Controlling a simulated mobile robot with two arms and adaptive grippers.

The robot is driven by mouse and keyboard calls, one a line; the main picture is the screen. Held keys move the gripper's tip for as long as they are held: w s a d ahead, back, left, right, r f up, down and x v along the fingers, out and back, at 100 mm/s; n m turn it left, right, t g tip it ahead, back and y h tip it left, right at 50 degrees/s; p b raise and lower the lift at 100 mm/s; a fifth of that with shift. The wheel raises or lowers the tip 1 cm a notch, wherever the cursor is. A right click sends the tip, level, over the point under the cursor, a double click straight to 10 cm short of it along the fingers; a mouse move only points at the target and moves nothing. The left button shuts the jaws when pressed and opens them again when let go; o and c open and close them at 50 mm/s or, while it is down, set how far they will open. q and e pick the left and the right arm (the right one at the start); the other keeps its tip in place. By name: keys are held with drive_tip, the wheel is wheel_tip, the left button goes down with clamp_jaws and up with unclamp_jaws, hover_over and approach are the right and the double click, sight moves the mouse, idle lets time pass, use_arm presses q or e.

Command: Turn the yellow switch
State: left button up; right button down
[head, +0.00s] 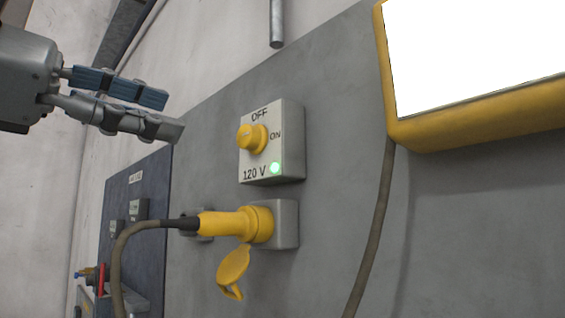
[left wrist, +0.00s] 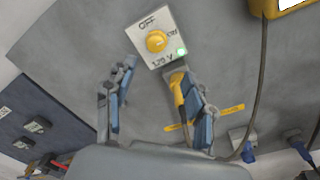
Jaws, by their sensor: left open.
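The yellow switch (head: 252,139) is a round knob on a light grey box (head: 291,140) marked OFF, ON and 120 V. A green light (head: 275,168) glows at the box's lower right. In the left wrist view the knob (left wrist: 156,41) sits beyond the fingertips. My left gripper (head: 174,115) is at the upper left in the head view, left of the box and apart from the knob. In the left wrist view my left gripper (left wrist: 158,75) has its fingers spread with nothing between the tips. My right gripper is in neither view.
A yellow plug (head: 225,224) with a dark cable sits in a socket (head: 287,224) below the switch box. Its yellow cap (head: 233,265) hangs under it. A yellow-framed screen (head: 470,130) is at the upper right. A dark blue panel (head: 150,190) stands left.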

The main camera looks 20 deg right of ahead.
sight(242, 136)
use_arm(q)
drive_tip(key=p+x, duration=0.1)
drive_tip(key=x, duration=0.2)
drive_tip(key=p+x, duration=0.2)
drive_tip(key=x, duration=0.2)
drive_tip(key=p+x, duration=0.1)
drive_tip(key=x, duration=0.2)
drive_tip(key=shift+w+d+r+p, duration=0.2)
drive_tip(key=shift+w+r+p, duration=0.05)
drive_tip(key=shift+w+p, duration=0.15)
drive_tip(key=shift+w+d, duration=0.1)
drive_tip(key=shift+d, duration=0.15)
drive_tip(key=shift+w+d+f, duration=0.1)
drive_tip(key=shift+w+d, duration=0.05)
drive_tip(key=shift+d, duration=0.2)
drive_tip(key=c, duration=1)
clamp_jaws()
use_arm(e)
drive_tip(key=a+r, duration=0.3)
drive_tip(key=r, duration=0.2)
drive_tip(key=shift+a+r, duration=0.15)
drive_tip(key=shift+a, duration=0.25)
